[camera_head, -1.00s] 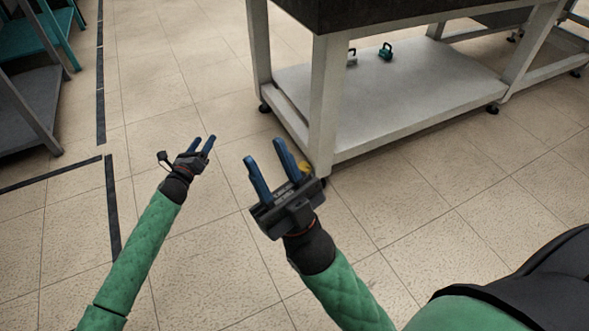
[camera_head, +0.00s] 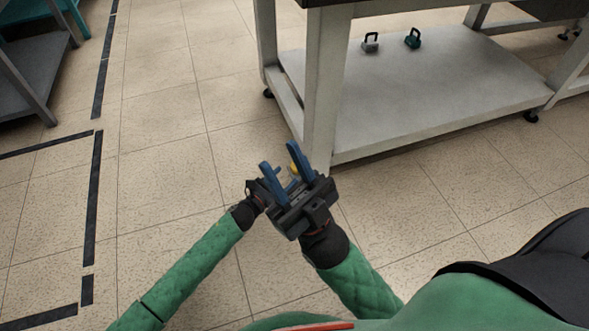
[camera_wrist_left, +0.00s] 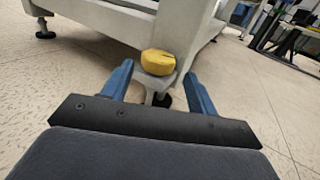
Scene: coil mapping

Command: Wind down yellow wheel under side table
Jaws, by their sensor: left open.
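The yellow wheel (camera_head: 294,168) shows as a small patch between the right gripper's fingers in the head view, near the foot of the side table's (camera_head: 321,100) near leg. In the left wrist view the yellow wheel (camera_wrist_left: 158,62) sits at the table's lower corner above a black caster. My left gripper (camera_wrist_left: 158,72) is open, with a blue finger on each side of the wheel's outline; I cannot tell if they touch it. In the head view my left gripper (camera_head: 284,178) is mostly hidden behind my right gripper (camera_head: 277,155), which is open and empty.
A grey handled item (camera_head: 370,42) and a teal one (camera_head: 413,38) stand on the table's white lower shelf (camera_head: 430,90). A grey shelf unit (camera_head: 25,80) is at the far left. The tiled floor between is clear, with black tape lines.

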